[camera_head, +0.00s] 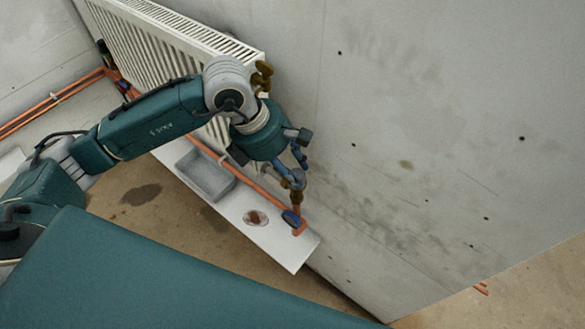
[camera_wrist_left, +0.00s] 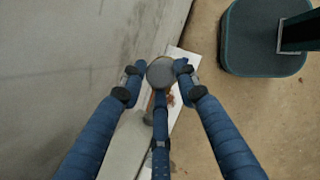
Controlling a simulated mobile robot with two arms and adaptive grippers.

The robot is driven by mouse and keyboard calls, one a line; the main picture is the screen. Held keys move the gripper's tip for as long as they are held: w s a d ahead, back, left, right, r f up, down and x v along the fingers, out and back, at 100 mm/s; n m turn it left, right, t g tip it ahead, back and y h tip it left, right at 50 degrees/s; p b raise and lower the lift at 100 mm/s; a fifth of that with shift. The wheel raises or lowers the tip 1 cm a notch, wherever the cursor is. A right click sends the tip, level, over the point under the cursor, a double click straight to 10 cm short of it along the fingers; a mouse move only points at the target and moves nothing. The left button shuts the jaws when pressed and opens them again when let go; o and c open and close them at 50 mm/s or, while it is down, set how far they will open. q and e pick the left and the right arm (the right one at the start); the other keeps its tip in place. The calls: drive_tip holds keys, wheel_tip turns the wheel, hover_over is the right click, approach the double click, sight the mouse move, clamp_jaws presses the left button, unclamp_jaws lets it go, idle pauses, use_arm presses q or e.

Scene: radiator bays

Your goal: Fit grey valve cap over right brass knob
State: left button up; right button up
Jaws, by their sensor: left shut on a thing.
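My left gripper (camera_head: 297,166) points down near the wall, beyond the radiator's right end. Its blue fingers are shut on the grey valve cap (camera_wrist_left: 160,73), whose round top faces the left wrist camera. In the head view the cap (camera_head: 296,180) is small and partly behind the fingers. A brass knob (camera_head: 297,197) shows directly below the cap in the head view; I cannot tell whether they touch. In the left wrist view the cap hides the knob. My right gripper is in neither view.
The white radiator (camera_head: 165,45) hangs on the wall, with a brass fitting (camera_head: 262,76) at its top right. Below, a white board (camera_head: 296,252) carries a grey tray (camera_head: 207,180) and a round brown-marked piece (camera_head: 255,218). A blue handle (camera_head: 291,218) sits by the copper pipe (camera_head: 265,196).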

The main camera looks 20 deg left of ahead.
use_arm(q)
drive_tip(key=o, duration=1.3)
drive_tip(key=shift+r, duration=0.2)
drive_tip(key=shift+r+p, duration=1.3)
drive_tip(key=shift+r, duration=0.95)
